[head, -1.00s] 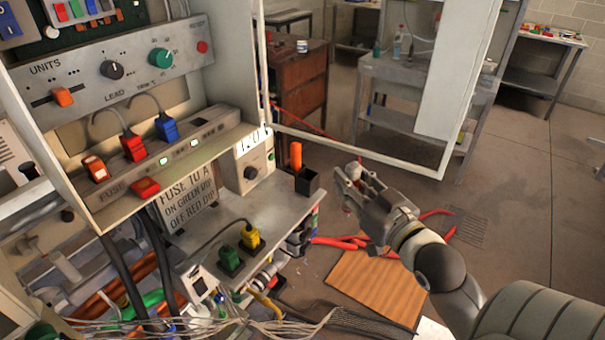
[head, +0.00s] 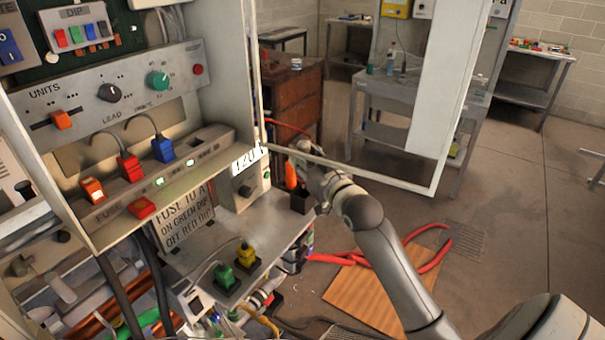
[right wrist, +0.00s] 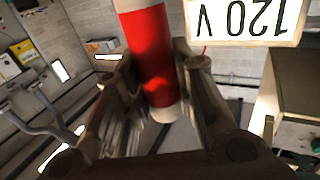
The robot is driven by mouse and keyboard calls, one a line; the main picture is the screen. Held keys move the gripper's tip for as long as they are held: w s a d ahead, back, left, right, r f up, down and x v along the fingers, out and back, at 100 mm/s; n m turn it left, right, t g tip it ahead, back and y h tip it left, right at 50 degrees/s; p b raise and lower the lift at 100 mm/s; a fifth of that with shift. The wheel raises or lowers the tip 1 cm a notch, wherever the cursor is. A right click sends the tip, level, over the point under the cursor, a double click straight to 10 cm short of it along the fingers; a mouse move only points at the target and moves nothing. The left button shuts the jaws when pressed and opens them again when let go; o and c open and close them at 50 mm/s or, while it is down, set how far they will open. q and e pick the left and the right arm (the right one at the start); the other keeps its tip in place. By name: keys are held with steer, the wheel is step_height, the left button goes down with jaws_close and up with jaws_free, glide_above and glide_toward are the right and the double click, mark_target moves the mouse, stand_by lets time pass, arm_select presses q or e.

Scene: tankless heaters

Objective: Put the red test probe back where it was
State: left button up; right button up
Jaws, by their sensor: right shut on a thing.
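My right gripper (head: 308,168) is at the outer right end of the cabinet's metal shelf, beside an orange-red handle (head: 291,175) standing in a small black holder (head: 301,198). In the right wrist view, the gripper's fingers (right wrist: 153,62) are shut on a red cylinder with pale ends (right wrist: 150,55), which looks like the red test probe. The top of the cylinder is cut off by the frame edge. My left gripper is not in view.
A white "120 V" sign (head: 247,160) sits on a grey box with a knob, close left of the gripper; it also shows in the right wrist view (right wrist: 243,20). Green (head: 223,277) and yellow (head: 246,254) plugs stand on the shelf. The cabinet's open door frame (head: 355,172) is behind.

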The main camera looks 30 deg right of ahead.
steer(key=f, duration=0.2)
steer(key=shift+w+f, duration=0.3)
steer(key=shift+f, duration=0.05)
steer(key=shift+s+f+p, duration=0.15)
steer(key=shift+f+p, duration=0.15)
steer(key=shift+f, duration=1.85)
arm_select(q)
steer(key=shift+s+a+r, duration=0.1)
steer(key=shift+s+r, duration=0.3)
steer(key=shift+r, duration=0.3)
arm_select(e)
steer(key=shift+f, duration=0.1)
steer(key=o, duration=0.8)
steer(key=shift+o, duration=0.2)
